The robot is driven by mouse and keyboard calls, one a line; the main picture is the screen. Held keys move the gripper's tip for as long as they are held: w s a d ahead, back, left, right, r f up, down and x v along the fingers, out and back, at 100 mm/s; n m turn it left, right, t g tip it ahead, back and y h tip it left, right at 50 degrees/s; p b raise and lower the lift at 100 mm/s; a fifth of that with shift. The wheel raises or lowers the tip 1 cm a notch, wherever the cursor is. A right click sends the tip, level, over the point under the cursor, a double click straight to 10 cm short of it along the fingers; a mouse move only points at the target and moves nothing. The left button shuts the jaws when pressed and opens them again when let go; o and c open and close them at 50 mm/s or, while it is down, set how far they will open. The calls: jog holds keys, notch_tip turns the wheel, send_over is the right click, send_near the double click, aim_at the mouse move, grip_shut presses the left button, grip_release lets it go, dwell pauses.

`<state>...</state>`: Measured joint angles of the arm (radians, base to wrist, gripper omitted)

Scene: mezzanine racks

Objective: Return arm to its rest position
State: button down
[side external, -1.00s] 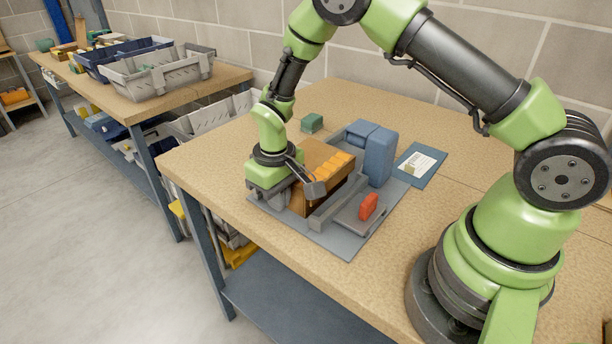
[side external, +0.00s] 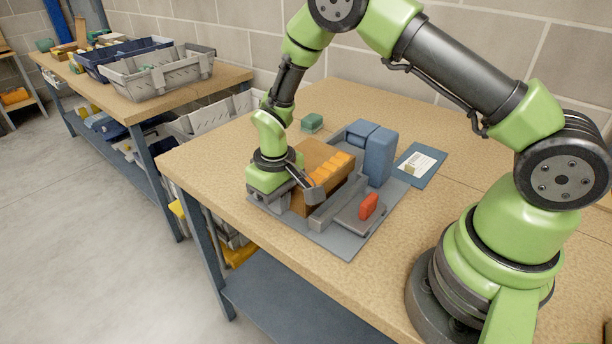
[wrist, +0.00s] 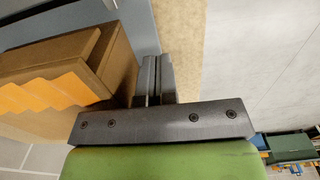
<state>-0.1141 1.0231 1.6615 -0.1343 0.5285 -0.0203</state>
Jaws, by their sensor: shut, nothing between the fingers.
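My gripper (wrist: 154,75) is shut, its two fingers side by side with nothing between them. In the side external view my gripper (side external: 284,196) is low at the left end of the grey fixture board (side external: 335,243). I cannot tell whether the fingers touch the holder or the board.
A blue block (side external: 380,155) and a red piece (side external: 368,206) stand on the board. A green block (side external: 312,122) is behind, and a card on a blue plate (side external: 420,164) lies to the right. The table's front edge is close to my gripper.

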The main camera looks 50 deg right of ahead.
aim_at(292, 207)
jog(key=shift+r, duration=0.3)
jog(key=shift+d, duration=0.1)
dwell(0.3)
jog(key=shift+d, duration=0.5)
jog(key=shift+d, duration=0.1)
jog(key=shift+d, duration=0.5)
jog(key=shift+d, duration=0.1)
jog(key=shift+d, duration=0.5)
jog(key=shift+d, duration=0.15)
dwell(0.4)
jog(key=shift+d, duration=0.45)
